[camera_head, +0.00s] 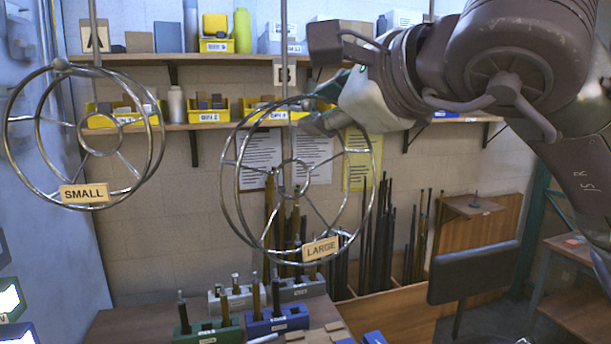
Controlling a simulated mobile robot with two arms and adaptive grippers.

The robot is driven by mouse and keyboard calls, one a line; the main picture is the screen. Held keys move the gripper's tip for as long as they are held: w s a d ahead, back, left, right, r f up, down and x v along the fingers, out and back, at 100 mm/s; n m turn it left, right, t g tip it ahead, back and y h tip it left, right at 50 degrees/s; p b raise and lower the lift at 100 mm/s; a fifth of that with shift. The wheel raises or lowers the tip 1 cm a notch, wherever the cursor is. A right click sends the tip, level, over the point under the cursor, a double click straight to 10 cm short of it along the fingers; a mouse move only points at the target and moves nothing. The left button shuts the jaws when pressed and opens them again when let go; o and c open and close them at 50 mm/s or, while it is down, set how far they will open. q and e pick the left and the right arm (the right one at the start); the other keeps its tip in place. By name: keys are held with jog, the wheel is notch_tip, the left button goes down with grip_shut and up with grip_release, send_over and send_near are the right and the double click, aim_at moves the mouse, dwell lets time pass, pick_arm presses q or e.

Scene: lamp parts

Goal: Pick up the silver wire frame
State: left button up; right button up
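Two silver wire frames hang side by side, each made of round hoops with spokes. The left one (148,105) bears a tag reading SMALL. The middle one (224,190) bears a tag reading LARGE (321,249). My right gripper (312,107) reaches in from the upper right to the top of the large frame's hoops. Its fingers look apart, close to the wire; whether they touch it I cannot tell. The large frame still hangs below its rod. My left gripper is out of view.
Shelves with yellow bins (209,117) run along the wall behind. Below, a bench (130,325) holds green, blue and grey blocks with upright rods. Dark rods (375,240) stand behind, and a dark chair back (473,271) is at right. Open air lies between the frames.

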jog(key=c, duration=0.5)
grip_shut()
jog(key=shift+r, duration=0.1)
jog(key=shift+r, duration=0.25)
notch_tip(320, 180, up, 4)
jog(key=shift+f+b, duration=0.2)
jog(key=shift+b, duration=0.6)
jog(key=s+d+r+b, duration=0.2)
jog(key=s+d+r, duration=0.4)
jog(key=d, duration=0.4)
jog(key=shift+r, duration=0.4)
